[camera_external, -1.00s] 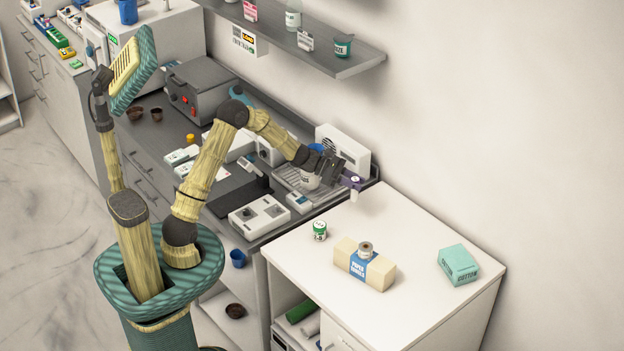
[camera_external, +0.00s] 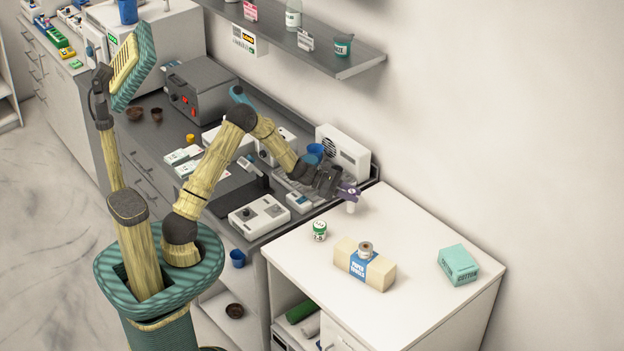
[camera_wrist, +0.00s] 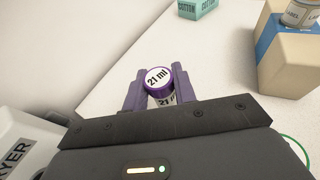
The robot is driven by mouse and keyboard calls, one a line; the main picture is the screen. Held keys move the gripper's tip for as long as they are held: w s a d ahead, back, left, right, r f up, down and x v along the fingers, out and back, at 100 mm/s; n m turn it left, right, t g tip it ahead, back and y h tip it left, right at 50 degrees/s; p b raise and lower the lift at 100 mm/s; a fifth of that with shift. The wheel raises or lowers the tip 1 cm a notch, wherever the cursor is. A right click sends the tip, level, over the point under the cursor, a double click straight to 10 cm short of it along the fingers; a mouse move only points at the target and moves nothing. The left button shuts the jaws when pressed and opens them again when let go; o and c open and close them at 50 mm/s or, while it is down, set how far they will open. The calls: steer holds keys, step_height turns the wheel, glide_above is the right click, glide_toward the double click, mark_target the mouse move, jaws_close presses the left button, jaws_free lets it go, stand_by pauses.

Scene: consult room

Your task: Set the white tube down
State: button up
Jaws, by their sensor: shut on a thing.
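The white tube (camera_wrist: 166,99) has a purple-rimmed cap marked "21 ml". It stands upright between the two purple fingers of my gripper (camera_wrist: 159,88) in the wrist view, and the gripper is shut on it. In the external view my gripper (camera_external: 348,192) is at the back left corner of the white counter top (camera_external: 420,230). The tube's white body (camera_external: 351,207) hangs below the fingers there. I cannot tell whether its bottom touches the counter.
On the white top stand a green-and-white jar (camera_external: 319,231), a paper towel pack (camera_external: 364,265) with a small jar (camera_external: 365,249) on it, and a teal cotton box (camera_external: 458,265). A white dryer (camera_external: 343,150) stands behind my gripper. The top's middle is clear.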

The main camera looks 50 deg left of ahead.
mark_target(351, 203)
steer(key=shift+f, duration=1.85)
steer(key=shift+f, duration=0.1)
steer(key=o, duration=1)
steer(key=shift+o, duration=0.2)
